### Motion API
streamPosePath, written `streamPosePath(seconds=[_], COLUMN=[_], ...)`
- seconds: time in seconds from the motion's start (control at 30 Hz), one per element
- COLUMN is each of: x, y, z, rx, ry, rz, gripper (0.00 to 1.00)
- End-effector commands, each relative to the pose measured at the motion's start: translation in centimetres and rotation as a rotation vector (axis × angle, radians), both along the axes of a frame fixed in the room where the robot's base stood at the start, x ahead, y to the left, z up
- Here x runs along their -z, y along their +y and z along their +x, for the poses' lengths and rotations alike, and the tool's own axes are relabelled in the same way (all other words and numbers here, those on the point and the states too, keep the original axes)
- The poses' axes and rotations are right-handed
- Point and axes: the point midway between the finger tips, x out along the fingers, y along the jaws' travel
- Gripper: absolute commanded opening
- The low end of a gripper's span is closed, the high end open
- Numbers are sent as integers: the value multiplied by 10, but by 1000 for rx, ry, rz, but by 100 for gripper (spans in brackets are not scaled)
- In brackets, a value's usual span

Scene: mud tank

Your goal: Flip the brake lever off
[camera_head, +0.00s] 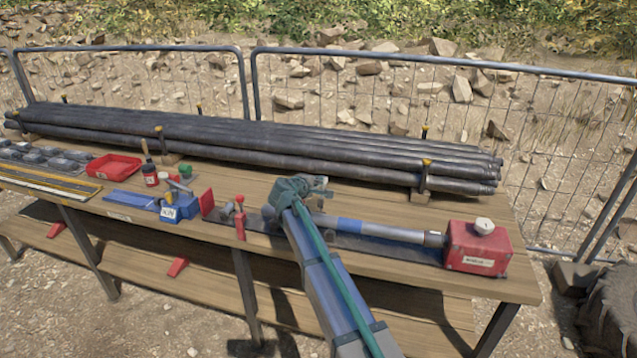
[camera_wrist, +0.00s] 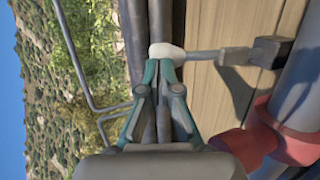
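The brake lever shows in the wrist view as a thin grey rod (camera_wrist: 206,55) with a white rounded knob (camera_wrist: 167,51), running to a dark block (camera_wrist: 271,52). My gripper (camera_wrist: 161,68) has teal fingers that come together at the knob. The tips are at or very near the knob, and I cannot tell whether they touch it. In the head view my gripper (camera_head: 305,186) is over the bench at the left end of a grey tube, and it hides most of the lever.
The grey tube (camera_head: 395,233) with a blue band runs to a red labelled box (camera_head: 478,248) at the bench's right end. A red clamp (camera_wrist: 292,148) sits around a tube close to my gripper. Long dark pipes (camera_head: 250,142) lie behind. A small red vise (camera_head: 240,219) stands left.

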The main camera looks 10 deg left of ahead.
Motion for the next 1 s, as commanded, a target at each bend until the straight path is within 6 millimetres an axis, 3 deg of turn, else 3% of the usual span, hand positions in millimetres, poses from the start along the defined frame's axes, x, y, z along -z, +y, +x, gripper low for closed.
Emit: streamPosePath(seconds=[0.27,0.43,0.63,1.0], x=[-1,-6,-21,-50], y=[0,1,5,32], z=[3,-8,-39,-99], rx=[-1,0,5,5], ry=[-3,-4,-4,-4], rz=[-1,-1,0,0], gripper=[0,0,0,0])
